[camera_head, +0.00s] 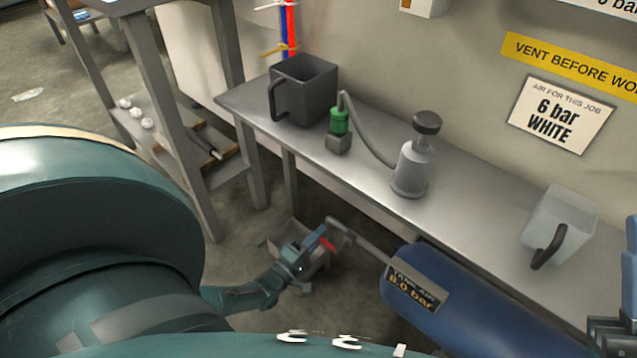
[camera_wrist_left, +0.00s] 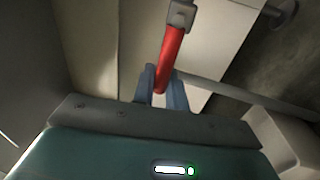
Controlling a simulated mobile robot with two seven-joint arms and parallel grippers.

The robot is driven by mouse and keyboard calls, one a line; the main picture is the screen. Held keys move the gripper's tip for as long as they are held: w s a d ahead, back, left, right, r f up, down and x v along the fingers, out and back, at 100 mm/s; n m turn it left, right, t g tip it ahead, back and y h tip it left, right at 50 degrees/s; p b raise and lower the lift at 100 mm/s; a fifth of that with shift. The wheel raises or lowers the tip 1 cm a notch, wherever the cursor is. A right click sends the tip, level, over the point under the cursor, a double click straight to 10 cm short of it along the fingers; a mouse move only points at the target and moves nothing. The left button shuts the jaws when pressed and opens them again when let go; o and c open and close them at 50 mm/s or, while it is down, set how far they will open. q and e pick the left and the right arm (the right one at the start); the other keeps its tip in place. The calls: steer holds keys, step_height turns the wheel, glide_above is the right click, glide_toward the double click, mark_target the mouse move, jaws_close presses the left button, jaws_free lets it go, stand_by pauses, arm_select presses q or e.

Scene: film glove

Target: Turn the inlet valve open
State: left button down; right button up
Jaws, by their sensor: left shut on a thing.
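The inlet valve has a red lever (camera_head: 327,243) on a grey pipe (camera_head: 362,248) that runs to the blue tank (camera_head: 470,310) under the bench. The tank's label reads 8.0 bar. My left gripper (camera_head: 318,238) is shut on the red lever at the tank's left. In the left wrist view the red lever (camera_wrist_left: 171,55) runs from a grey pivot block (camera_wrist_left: 181,15) down between the blue fingertips of my left gripper (camera_wrist_left: 162,88). A dark and blue part (camera_head: 610,335) is cut off at the right edge; I cannot tell its jaw state if it is my right gripper.
The bench (camera_head: 365,165) holds a dark jug (camera_head: 305,88), a green fitting (camera_head: 339,120), a grey pump-like device (camera_head: 412,165) and a clear jug (camera_head: 560,222). A wall sign (camera_head: 556,115) reads 6 bar WHITE. A grey bin (camera_head: 312,272) is on the floor beside my left gripper.

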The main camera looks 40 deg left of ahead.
arm_select(q)
steer(key=shift+f+n, duration=0.15)
steer(key=shift+n, duration=0.15)
steer(key=c, duration=1.5)
jaws_free()
